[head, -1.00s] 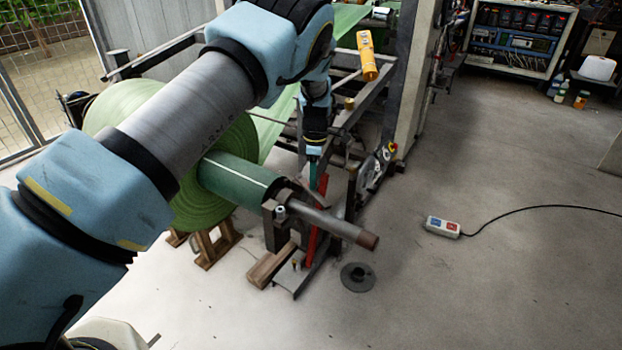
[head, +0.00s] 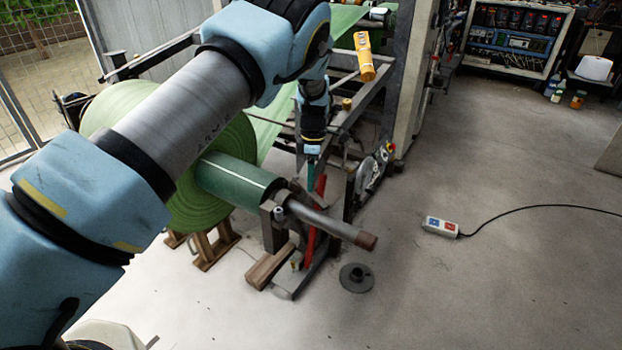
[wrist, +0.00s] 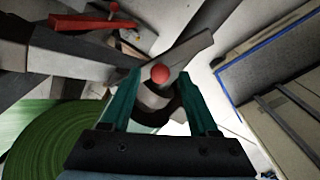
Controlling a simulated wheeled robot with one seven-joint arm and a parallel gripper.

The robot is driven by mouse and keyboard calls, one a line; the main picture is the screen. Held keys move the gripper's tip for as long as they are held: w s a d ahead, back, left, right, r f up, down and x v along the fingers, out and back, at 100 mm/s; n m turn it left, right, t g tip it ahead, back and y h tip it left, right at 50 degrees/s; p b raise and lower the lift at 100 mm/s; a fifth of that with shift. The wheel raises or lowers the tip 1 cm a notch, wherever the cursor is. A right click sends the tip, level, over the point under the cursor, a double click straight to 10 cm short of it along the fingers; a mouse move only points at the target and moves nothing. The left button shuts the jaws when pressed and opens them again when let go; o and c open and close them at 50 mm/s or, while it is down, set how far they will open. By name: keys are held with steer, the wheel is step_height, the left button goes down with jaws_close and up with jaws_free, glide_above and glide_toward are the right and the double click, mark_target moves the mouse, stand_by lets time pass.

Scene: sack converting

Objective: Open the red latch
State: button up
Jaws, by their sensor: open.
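Red parts show on the roll stand: a long red bar (head: 311,243) below the shaft and a shorter red piece (head: 320,184) above it. In the wrist view, a red ball knob (wrist: 160,74) on a grey metal lever shows between the fingertips, and a red handle (wrist: 92,22) lies at upper left. I cannot tell for certain which red part is the latch. My gripper (head: 312,172) points down beside the stand, by the upper red piece. In the wrist view its teal fingers (wrist: 160,80) are open, apart on either side of the knob; contact cannot be told.
A green roll (head: 215,190) on a core and metal shaft (head: 330,222) fills the area left of and below my gripper. The machine frame (head: 375,100) stands behind. A socket box (head: 440,226) with a cable lies on the open floor at right.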

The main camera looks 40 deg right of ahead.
step_height(320, 180, up, 10)
steer(key=b, duration=0.1)
steer(key=shift+d+r, duration=0.15)
steer(key=shift+d, duration=0.15)
stand_by(0.4)
steer(key=w+a+r+m+p, duration=0.1)
steer(key=w+a+r, duration=0.3)
steer(key=a, duration=0.5)
steer(key=w+a+r+m+h+p, duration=0.1)
steer(key=w+a+r+p, duration=0.15)
steer(key=a, duration=0.75)
steer(key=w+a+r+m+p, duration=0.1)
steer(key=w+a+r, duration=0.3)
steer(key=a, duration=0.5)
steer(key=s+a+r+m+p, duration=0.1)
steer(key=s+a, duration=0.3)
steer(key=a, duration=0.4)
steer(key=s+a+r+m+t+p, duration=0.1)
steer(key=s+a+r+m, duration=0.2)
steer(key=a, duration=0.6)
steer(key=s+a+r+m+p, duration=0.1)
steer(key=s+a+r+m, duration=0.1)
steer(key=s+a, duration=0.4)
steer(key=shift+s+a+m+t+p, duration=0.2)
steer(key=shift+a+m+t+p, duration=0.15)
steer(key=shift+a+m, duration=0.7)
steer(key=shift+a+n, duration=0.2)
steer(key=shift+n, duration=0.05)
